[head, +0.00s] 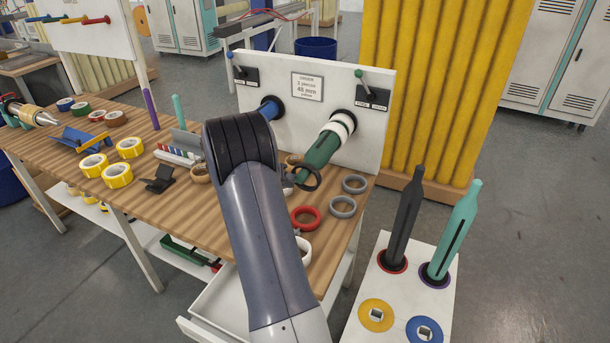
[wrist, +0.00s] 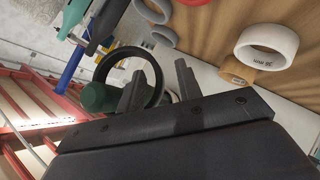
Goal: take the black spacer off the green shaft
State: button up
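The green shaft (head: 322,148) sticks out of the white panel, with white rings (head: 342,124) around its base. The black spacer (head: 307,178) is a dark ring at the shaft's free end, hanging loosely, with much of its hole empty. In the wrist view the black spacer (wrist: 104,66) shows beside the green shaft (wrist: 97,97). My gripper (wrist: 159,67) has its two fingers apart, with part of the spacer's rim between them and no clear contact on both sides.
Grey rings (head: 342,207), a red ring (head: 305,218) and a white ring lie on the wooden table (head: 130,205) below the shaft. A blue shaft (head: 270,107) stands out of the panel to the left. A white stand (head: 398,290) with upright pegs is at right.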

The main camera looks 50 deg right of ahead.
jog(key=shift+c, duration=0.3)
grip_shut()
dwell(0.3)
jog(key=w+a+b, duration=0.2)
jog(key=a+b, duration=0.1)
jog(key=a, duration=0.7)
jog(key=w+a+f+b, duration=0.1)
jog(key=a+b, duration=0.2)
jog(key=a, duration=0.7)
jog(key=shift+w+a, duration=0.3)
jog(key=shift+w, duration=0.05)
